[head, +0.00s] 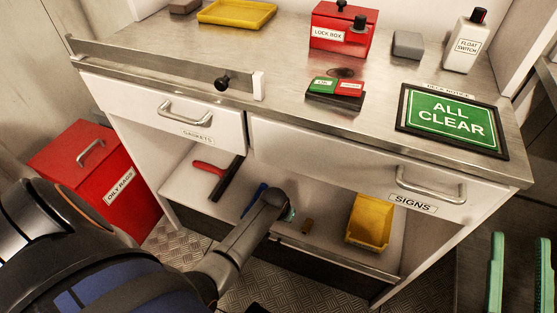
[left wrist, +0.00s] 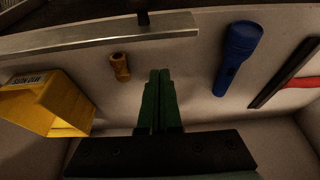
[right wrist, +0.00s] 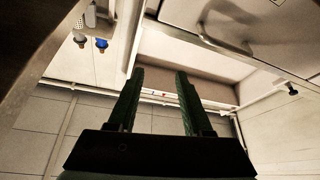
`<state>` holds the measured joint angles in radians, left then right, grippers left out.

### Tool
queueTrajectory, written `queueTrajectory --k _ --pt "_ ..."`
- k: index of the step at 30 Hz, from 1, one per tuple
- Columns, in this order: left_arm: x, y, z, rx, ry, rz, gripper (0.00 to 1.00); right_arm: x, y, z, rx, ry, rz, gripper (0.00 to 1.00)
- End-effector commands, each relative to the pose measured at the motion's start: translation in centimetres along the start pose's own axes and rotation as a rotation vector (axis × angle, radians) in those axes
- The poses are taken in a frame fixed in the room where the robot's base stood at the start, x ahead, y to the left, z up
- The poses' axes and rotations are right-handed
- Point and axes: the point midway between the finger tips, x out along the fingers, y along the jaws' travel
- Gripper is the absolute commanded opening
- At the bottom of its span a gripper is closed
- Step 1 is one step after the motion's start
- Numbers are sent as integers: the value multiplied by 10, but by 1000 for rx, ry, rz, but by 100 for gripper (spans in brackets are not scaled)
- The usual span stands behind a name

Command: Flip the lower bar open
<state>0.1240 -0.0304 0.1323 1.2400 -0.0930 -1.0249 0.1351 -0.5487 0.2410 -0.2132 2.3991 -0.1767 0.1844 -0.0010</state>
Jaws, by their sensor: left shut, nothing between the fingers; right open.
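The lower bar (head: 335,258) is a thin metal strip along the front edge of the lower shelf. In the left wrist view the bar (left wrist: 95,40) crosses the top with a dark knob (left wrist: 143,19); its end shows right of the knob. My left gripper (left wrist: 158,72) is shut and empty, its green fingers pointing at the bar with a gap in the picture. In the head view my left wrist hides those fingers and part of the bar. My right gripper (head: 519,238) is open and empty at the lower right, also seen in the right wrist view (right wrist: 160,75).
An upper bar (head: 150,62) with a black knob runs along the counter's left front. The shelf holds a yellow bin (head: 370,220), a brass fitting (left wrist: 120,66), a blue flashlight (left wrist: 236,58) and a red-handled tool (head: 228,180). A red bin (head: 85,165) stands left.

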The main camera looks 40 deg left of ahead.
Motion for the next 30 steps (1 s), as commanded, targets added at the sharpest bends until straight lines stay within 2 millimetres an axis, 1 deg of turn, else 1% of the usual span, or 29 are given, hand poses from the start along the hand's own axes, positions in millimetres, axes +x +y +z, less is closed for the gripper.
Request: queueTrajectory --k 1,2,3,7,12,16,30 --pt "5 0 0 0 0 0 0 0 0 -10 -14 46 -2 50" --pt "7 0 0 0 0 0 0 0 0 -16 -22 71 -4 50" --pt "6 0 5 0 -2 0 0 1 1 -19 -24 80 -4 50" --pt "-2 0 23 -1 -2 1 0 1 1 -15 -18 60 -3 50" --pt "-7 0 35 0 -1 1 0 1 1 -15 -19 63 -3 50" --pt "-8 0 38 0 -1 1 0 1 1 -16 -19 63 -3 50" --pt "-9 -1 39 -3 -1 0 0 1 1 -14 -15 52 -3 50"
